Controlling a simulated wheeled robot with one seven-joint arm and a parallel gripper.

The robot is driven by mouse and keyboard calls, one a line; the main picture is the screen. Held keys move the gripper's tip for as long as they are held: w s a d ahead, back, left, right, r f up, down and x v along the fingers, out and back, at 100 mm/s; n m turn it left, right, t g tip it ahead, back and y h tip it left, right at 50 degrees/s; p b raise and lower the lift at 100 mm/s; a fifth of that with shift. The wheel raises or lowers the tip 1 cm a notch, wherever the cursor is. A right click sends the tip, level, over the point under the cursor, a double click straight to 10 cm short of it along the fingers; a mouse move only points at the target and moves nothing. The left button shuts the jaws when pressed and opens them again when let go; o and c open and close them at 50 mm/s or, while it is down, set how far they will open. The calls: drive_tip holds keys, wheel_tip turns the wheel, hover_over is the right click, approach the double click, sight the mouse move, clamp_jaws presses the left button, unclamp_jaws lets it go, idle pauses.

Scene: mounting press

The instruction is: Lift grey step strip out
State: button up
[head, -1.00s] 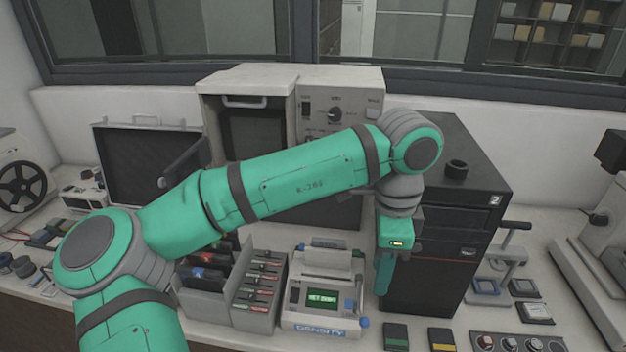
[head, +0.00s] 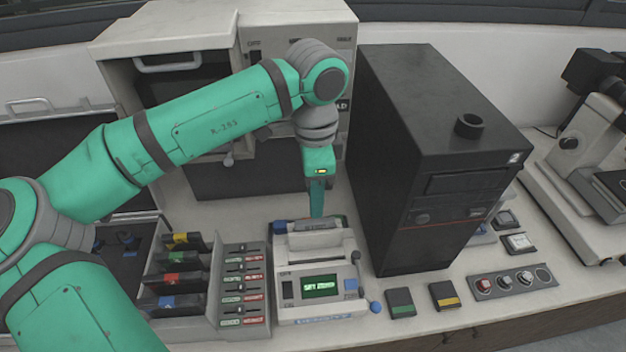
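My gripper (head: 317,212) points straight down at the back of a white density meter (head: 285,300) with a lit green display. Its fingers overlap into one narrow shape, so I cannot tell whether they are open or shut. A grey piece (head: 328,224) lies across the back of the meter, just under the fingertips. It looks like the grey step strip, but it is small and partly hidden. I cannot tell whether the fingers touch it.
A tall black case (head: 440,160) stands close to the right of my gripper. A grey rack (head: 190,300) with colour-labelled holders stands left of the meter. Green (head: 401,302) and yellow (head: 445,296) labelled blocks and a knob panel (head: 512,282) lie at the front right.

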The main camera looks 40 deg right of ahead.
sight(315, 221)
drive_tip(key=shift+s+f, duration=0.1)
drive_tip(key=shift+f, duration=3.5)
clamp_jaws()
